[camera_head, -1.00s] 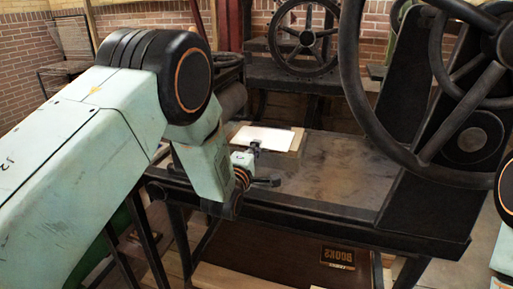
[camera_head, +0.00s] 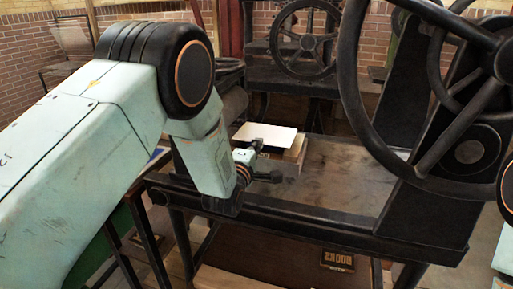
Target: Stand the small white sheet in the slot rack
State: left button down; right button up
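The small white sheet (camera_head: 268,135) is in the middle of the head view, at the far left of the dark press table. It appears raised a little, with a dark gap under its near edge. A light wooden board (camera_head: 294,151) shows beneath and to the right of it. My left gripper (camera_head: 257,145) is at the sheet's near edge and appears shut on it; the fingers are small and partly hidden by the wrist. I cannot make out a slot rack. My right gripper is out of view.
The press table (camera_head: 338,187) has bare room right of the board. A large black handwheel (camera_head: 352,90) and the press frame (camera_head: 440,190) stand on the right. Another wheel (camera_head: 303,42) is behind. A dark box with lettering (camera_head: 338,260) lies below the table.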

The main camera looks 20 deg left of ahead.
pick_arm(q)
jog(key=shift+s, duration=0.1)
jog(key=s+r+p, duration=0.3)
jog(key=s+p, duration=0.4)
jog(key=s, duration=1.5)
jog(key=shift+a+p, duration=0.4)
jog(key=shift+a, duration=0.05)
dwell(0.5)
jog(key=shift+f, duration=0.15)
